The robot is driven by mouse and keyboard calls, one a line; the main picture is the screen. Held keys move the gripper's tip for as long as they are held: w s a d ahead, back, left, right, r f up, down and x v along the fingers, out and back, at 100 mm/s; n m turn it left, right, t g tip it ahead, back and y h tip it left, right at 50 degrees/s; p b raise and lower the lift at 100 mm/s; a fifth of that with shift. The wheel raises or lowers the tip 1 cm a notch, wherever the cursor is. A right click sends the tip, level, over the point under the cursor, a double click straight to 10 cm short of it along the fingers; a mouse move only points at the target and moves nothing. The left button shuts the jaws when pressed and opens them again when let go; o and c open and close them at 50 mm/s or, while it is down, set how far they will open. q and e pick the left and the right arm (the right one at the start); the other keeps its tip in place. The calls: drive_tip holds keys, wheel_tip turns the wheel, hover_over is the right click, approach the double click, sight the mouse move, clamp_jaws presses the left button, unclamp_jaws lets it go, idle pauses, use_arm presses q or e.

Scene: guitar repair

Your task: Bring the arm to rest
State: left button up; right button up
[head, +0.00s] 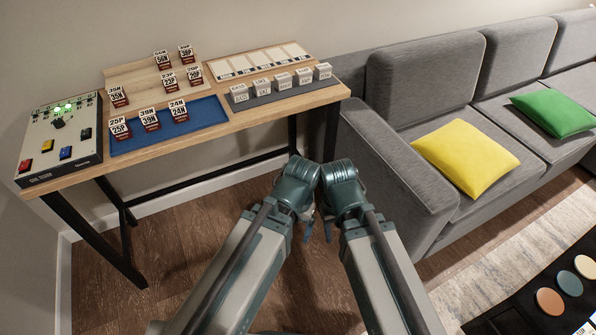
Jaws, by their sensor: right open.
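My two arms reach forward from the bottom of the head view, and their teal wrists meet near the middle, in front of the table (185,168). My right gripper (328,231) points down below its wrist, away from the tabletop. It is open, and I see nothing held in it. My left gripper (308,232) hangs close beside it, mostly hidden behind its own wrist, so its jaws cannot be made out. Both are over the floor, apart from the table and sofa.
The table bears a control box (60,142) with lit green lamps, a blue mat (205,113) with number cards, a wooden board (140,80) with more cards, and a grey rack (290,91) of white blocks. A grey sofa (420,80) stands right. Wooden floor (180,235) is clear.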

wheel_tip(320, 180, up, 18)
drive_tip(key=p, duration=1.7)
drive_tip(key=shift+f, duration=0.15)
